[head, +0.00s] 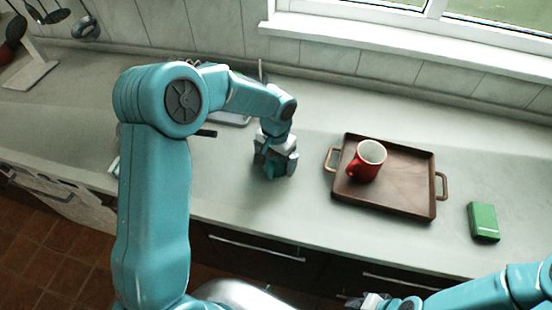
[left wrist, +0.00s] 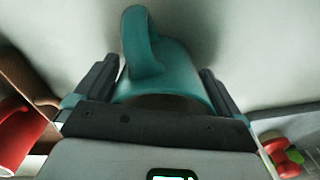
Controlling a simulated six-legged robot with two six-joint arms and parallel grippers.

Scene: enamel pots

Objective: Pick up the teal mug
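The teal mug (left wrist: 172,78) shows in the left wrist view, between the two fingers of my left gripper (left wrist: 158,85). Its handle (left wrist: 140,35) points to the top of the picture. The fingers stand wide apart on either side of the mug's body; whether they press on it is unclear. In the head view my left gripper (head: 275,158) points down over the counter, left of the tray, and largely hides the mug. My right gripper (head: 372,301) is partly in view at the bottom edge; its fingers cannot be made out.
A brown wooden tray (head: 412,203) holds a red mug (head: 366,164) to the right of my left gripper. A green box (head: 483,222) lies farther right. A grey counter (head: 300,210) has free room before the tray. A window sill (head: 400,45) runs along the back.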

